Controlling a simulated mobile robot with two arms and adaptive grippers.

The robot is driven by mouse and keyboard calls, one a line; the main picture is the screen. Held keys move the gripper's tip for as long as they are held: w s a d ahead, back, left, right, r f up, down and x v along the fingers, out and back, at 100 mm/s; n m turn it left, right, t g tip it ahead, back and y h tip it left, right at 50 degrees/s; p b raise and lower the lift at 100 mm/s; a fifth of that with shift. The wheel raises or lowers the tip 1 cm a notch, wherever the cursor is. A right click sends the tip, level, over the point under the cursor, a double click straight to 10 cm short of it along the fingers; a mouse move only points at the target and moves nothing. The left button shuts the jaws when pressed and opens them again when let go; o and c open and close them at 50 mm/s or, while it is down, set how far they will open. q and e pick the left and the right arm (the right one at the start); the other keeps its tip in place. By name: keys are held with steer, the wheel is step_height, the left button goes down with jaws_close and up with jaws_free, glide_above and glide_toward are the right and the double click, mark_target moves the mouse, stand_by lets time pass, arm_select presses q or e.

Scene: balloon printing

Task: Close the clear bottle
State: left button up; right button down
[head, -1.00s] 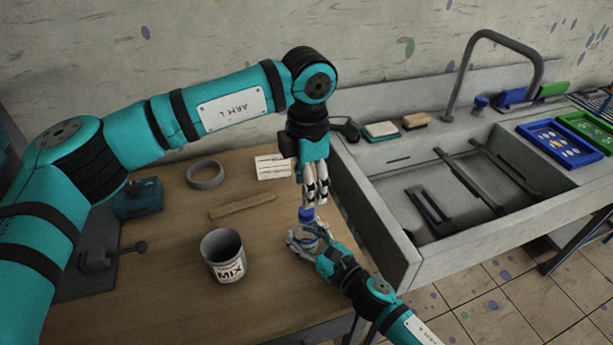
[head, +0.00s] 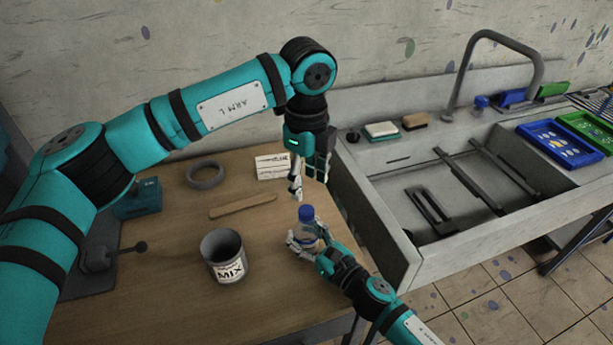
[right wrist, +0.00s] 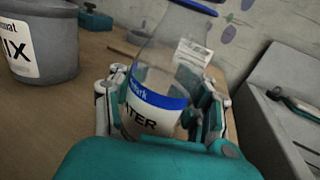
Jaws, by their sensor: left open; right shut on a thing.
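The clear bottle (head: 308,233) stands upright near the right end of the wooden table, with a blue cap (head: 306,213) on its neck. In the right wrist view the bottle (right wrist: 158,75) is see-through, with a blue and white label, and part of the blue cap (right wrist: 197,7) shows at the top edge. My right gripper (head: 305,243) is shut around the bottle's body from the near side. My left gripper (head: 298,190) is open and empty, pointing down just above the cap and apart from it.
A grey MIX can (head: 226,265) stands left of the bottle; it also shows in the right wrist view (right wrist: 45,55). A wooden stick (head: 243,206), a grey ring (head: 205,175) and a white card (head: 271,167) lie behind. The sink (head: 400,240) is close on the right.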

mark_target(306, 210)
arm_select(q)
steer(key=shift+n, duration=0.7)
steer(key=shift+f, duration=3.95)
